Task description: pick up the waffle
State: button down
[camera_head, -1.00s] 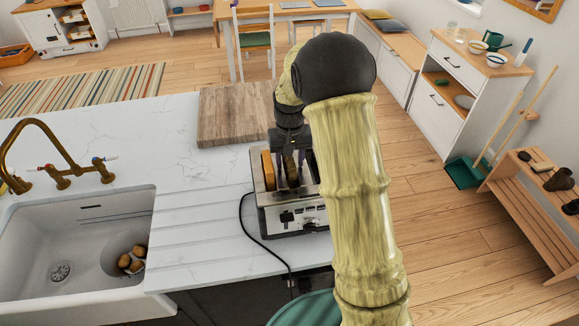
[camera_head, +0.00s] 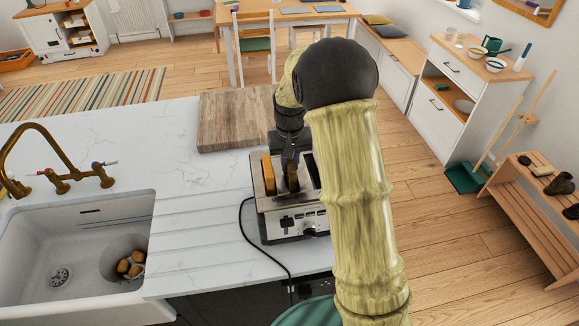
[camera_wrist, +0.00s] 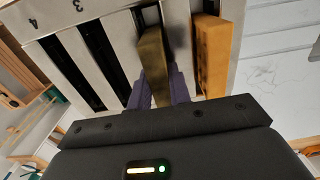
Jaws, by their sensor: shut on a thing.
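A metal toaster (camera_head: 290,222) stands on the counter near its right edge. My gripper (camera_wrist: 160,88) comes down over it, its purple fingers shut on a flat olive-brown slice, seemingly the waffle (camera_wrist: 153,55). The waffle (camera_head: 293,180) is upright in a toaster slot, and its lower part is hidden there. A lighter golden-brown slice (camera_wrist: 212,55) stands in the neighbouring slot, apart from the fingers; it also shows in the head view (camera_head: 268,174). My arm hides the toaster's right side in the head view.
Two further slots (camera_wrist: 80,65) look dark and empty in the wrist view. A wooden board (camera_head: 233,120) lies behind the toaster. A black cord (camera_head: 243,225) runs along its left. The sink (camera_head: 75,250) holds several brown items. The counter between sink and board is clear.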

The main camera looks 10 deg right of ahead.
notch_tip(320, 180, up, 9)
jog(key=shift+r+b, duration=0.15)
jog(key=shift+b, duration=1)
notch_tip(320, 180, up, 10)
jog(key=p, duration=0.8)
jog(key=shift+f+p, duration=0.2)
jog(key=shift+p, duration=0.2)
